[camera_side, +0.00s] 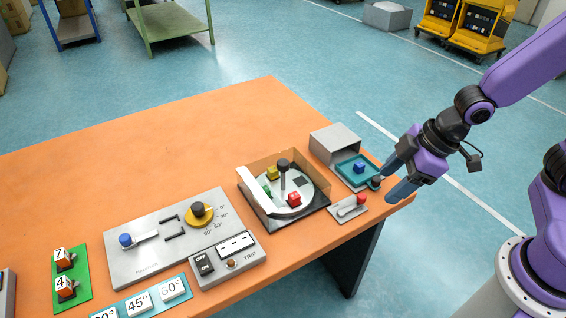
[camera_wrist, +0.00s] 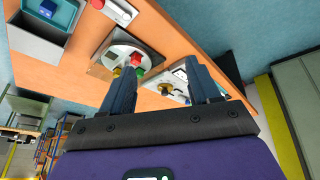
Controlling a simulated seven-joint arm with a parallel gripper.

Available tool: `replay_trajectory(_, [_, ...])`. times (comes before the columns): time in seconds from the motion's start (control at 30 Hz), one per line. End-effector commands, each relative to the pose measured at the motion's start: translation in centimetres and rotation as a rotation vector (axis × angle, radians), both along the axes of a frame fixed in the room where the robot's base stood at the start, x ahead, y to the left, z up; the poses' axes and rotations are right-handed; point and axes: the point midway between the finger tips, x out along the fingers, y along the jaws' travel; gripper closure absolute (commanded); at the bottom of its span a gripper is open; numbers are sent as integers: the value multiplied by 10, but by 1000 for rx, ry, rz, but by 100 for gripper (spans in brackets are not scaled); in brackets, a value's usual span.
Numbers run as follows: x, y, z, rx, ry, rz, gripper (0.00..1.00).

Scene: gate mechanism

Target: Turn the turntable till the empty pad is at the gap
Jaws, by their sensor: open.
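The dark square empty pad (camera_side: 300,182) faces the back right side of the disc. A white curved wall (camera_side: 256,197) runs round the left and front. I cannot tell exactly where the gap is. My gripper (camera_side: 391,177) is open and empty, right of the turntable and apart from it; its fingers (camera_wrist: 160,75) also show in the wrist view.
A red-handled lever (camera_side: 360,199) stands at the table's right edge. A metal dial panel (camera_side: 150,262) lies left.

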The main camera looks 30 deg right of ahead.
Motion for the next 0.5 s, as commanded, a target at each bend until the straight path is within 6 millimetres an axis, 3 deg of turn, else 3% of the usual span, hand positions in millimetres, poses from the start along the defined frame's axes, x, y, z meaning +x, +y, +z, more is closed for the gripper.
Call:
replay_trajectory(0.2, [61, 8, -25, 152, -130, -39, 39])
replay_trajectory(0.5, [122, 0, -49, 401, -292, -79, 39])
